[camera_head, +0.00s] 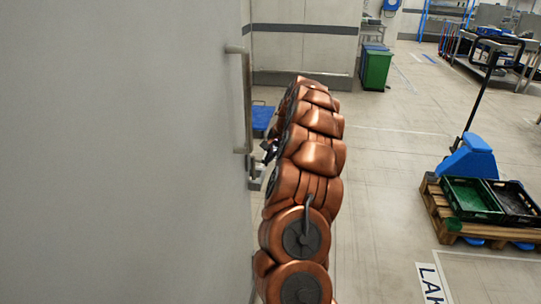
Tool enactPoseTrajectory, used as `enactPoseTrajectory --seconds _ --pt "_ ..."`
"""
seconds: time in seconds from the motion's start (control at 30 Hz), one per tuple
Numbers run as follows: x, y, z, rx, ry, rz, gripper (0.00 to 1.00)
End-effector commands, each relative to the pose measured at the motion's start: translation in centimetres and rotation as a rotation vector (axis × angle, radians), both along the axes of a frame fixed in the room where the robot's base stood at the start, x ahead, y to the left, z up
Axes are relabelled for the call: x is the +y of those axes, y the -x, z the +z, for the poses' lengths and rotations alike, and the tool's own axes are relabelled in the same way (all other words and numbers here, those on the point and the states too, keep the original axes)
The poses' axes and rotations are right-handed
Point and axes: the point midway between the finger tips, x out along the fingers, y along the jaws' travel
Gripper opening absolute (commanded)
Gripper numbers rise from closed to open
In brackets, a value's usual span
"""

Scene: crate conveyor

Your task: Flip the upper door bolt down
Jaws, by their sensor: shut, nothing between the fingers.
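A large pale grey door (120,150) fills the left of the view. A vertical metal bar handle (247,100) stands out from its right edge. Below the handle is a small grey metal fitting (256,178) by the door edge. I cannot tell whether it is the upper bolt. My copper arm rises close to the right of the door. A small dark part of my gripper (268,150) shows at the arm's left side, close to the handle's lower end. Its fingertips are mostly hidden, and I see nothing held. I cannot see any contact with the door.
A pallet (440,207) with a green crate (472,200) and a black crate (513,203) sits on a blue pallet jack (467,160) at the right. A green bin (376,70) stands at the back. The floor between is clear.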

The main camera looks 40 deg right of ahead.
Motion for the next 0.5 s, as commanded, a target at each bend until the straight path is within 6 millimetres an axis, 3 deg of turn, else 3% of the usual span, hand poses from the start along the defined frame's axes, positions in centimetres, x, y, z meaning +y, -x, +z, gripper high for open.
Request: enactPoseTrajectory --seconds 0.17,0.5 --pt "0.0 0.2 0.1 0.005 -0.002 0.001 0.0" --pt "-0.5 1.6 5.0 -0.003 0.005 0.0 0.0"
